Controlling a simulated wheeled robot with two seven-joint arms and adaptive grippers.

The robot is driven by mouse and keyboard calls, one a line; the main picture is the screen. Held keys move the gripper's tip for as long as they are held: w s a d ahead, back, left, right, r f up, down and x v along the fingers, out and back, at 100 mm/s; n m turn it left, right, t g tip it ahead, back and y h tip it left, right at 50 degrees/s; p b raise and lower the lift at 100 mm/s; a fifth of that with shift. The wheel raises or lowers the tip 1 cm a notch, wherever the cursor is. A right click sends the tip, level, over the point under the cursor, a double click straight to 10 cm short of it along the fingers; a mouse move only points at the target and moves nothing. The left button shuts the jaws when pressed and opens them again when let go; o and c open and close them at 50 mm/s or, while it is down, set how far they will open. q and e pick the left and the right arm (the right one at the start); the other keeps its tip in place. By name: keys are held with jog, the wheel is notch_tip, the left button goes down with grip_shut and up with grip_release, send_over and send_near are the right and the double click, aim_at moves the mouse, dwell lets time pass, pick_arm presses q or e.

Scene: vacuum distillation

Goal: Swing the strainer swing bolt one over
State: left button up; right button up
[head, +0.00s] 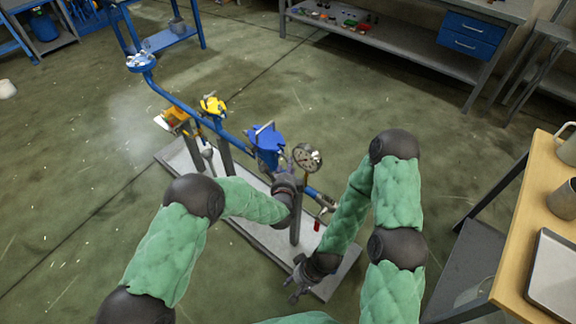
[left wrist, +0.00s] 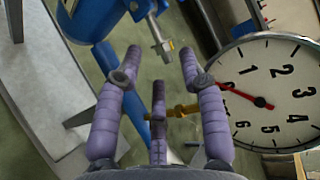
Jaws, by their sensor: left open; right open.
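The blue strainer (head: 267,140) stands on the pipe run over a pale base plate, with a lid on top. In the left wrist view part of a blue body (left wrist: 95,15) shows at upper left. A metal swing bolt with a nut (left wrist: 159,40) hangs beside it. My left gripper (head: 286,180) is at the near side of the strainer. In the left wrist view its open fingers (left wrist: 160,60) point toward the bolt, which appears between the fingertips; contact cannot be told. My right gripper (head: 297,283) is open and empty, low over the near end of the plate.
A pressure gauge (head: 307,157) stands close right of the strainer; its dial (left wrist: 265,92) is beside my left fingers. Yellow-topped fittings (head: 213,106) and a blue pipe (head: 178,98) lie left. A wooden table (head: 535,215) stands at right. Open floor surrounds the base plate (head: 255,232).

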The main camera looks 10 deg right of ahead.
aim_at(287, 158)
pick_arm(q)
jog(key=shift+b+x, duration=0.65)
jog(key=shift+x, duration=1.45)
